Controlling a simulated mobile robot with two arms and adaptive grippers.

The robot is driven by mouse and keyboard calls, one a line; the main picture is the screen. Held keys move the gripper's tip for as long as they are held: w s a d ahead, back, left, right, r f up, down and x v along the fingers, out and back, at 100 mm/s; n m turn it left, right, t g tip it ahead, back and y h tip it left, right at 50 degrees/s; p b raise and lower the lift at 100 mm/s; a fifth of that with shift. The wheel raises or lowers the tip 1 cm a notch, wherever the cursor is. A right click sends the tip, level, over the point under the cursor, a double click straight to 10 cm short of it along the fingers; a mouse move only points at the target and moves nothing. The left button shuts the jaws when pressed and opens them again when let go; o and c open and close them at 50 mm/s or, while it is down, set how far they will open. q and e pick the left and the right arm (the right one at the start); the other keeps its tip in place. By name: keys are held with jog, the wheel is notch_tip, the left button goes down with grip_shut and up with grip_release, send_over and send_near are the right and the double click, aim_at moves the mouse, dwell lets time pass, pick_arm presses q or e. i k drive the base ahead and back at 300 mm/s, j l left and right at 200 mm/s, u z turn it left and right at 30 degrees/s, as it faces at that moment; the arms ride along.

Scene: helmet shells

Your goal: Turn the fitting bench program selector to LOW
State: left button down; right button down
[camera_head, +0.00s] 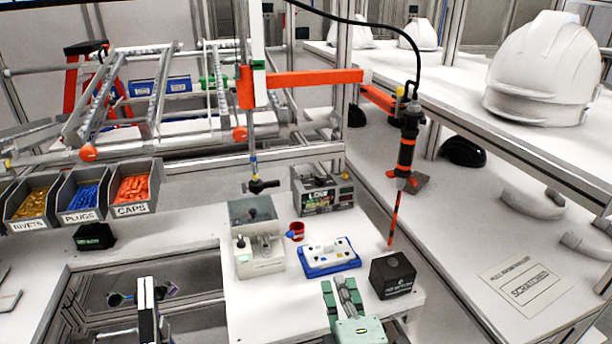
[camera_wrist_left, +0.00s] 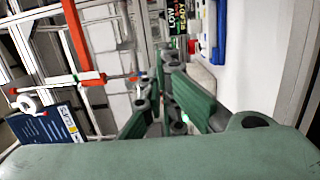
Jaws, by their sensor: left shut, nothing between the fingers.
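A grey instrument box (camera_head: 322,190) with a small lettered front panel stands at the back of the white bench (camera_head: 275,315). In the left wrist view a dark panel (camera_wrist_left: 176,17) reads LOW and READY; I cannot make out a selector knob or its setting. A grey unit (camera_head: 253,215) with a dark top stands left of the box. My green left gripper (camera_head: 338,287) is over the bench's front part, in front of the instrument box and apart from it. Its fingers also show in the left wrist view (camera_wrist_left: 165,88), shut and empty. My right gripper is not in view.
A blue-and-white tray (camera_head: 328,258), a red cup (camera_head: 297,230) and a black box (camera_head: 392,274) stand near the left gripper. An orange-and-black tool (camera_head: 405,155) hangs at the right. Part bins (camera_head: 82,195) stand at the left. White helmets (camera_head: 545,70) sit on the right shelf.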

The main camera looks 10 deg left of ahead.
aim_at(319, 182)
jog(key=i+j, duration=0.2)
jog(key=i, duration=0.25)
jog(key=i+j, duration=0.2)
jog(key=i, duration=0.3)
